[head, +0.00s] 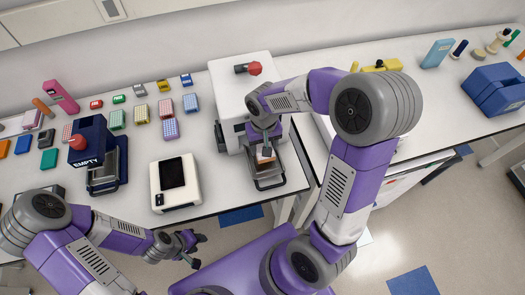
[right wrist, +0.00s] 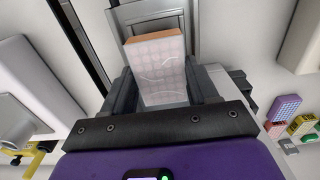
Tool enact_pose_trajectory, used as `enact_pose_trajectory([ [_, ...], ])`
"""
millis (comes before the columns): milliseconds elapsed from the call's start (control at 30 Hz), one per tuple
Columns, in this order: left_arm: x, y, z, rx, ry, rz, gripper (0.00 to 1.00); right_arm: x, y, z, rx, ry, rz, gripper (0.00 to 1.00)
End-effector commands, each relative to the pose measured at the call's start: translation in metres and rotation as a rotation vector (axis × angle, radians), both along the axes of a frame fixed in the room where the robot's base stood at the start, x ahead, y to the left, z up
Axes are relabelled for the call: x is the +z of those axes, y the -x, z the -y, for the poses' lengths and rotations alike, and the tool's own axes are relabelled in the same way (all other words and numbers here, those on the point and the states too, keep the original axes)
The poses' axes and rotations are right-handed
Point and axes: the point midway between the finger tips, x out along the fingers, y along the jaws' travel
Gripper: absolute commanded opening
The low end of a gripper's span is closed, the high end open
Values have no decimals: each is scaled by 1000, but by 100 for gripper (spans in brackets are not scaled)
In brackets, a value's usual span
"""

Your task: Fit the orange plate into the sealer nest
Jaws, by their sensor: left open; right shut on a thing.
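The orange plate (right wrist: 157,65) is between my right gripper's fingers in the right wrist view, with an orange edge and a pale, see-through well face. My right gripper (head: 265,147) is shut on it, in front of the white sealer (head: 238,82) with the red knob. The sealer's grey nest tray (head: 270,184) sticks out at the front, below the gripper. It also shows in the right wrist view (right wrist: 182,22), behind the plate. Whether the plate touches the nest I cannot tell. My left gripper (head: 191,248) is open and empty off the table's front edge.
A white device with a black screen (head: 174,184) stands left of the sealer. A dark blue machine marked EMPTY (head: 90,140) stands further left, with several coloured racks and boxes behind it. A blue box (head: 495,90) is at far right.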

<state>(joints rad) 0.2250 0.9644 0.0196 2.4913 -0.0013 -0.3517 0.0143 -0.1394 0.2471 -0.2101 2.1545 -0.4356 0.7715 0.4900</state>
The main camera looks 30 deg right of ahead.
Motion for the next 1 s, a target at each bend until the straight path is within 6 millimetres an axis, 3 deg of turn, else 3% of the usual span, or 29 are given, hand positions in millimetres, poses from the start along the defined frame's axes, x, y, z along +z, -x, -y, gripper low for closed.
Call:
enact_pose_trajectory([
  [300,-7,0,0,0,0,1,43,-39,1,0,-1,0,-3,29],
  [733,-11,0,0,0,0,1,43,-46,0,0,-1,-1,1,29],
  [767,-11,0,0,0,0,1,43,-46,0,0,-1,-1,1,60],
  [900,-9,0,0,0,0,1,43,-45,0,0,-1,0,1,82],
  [1000,-9,0,0,0,0,1,43,-45,0,0,-1,0,1,84],
])
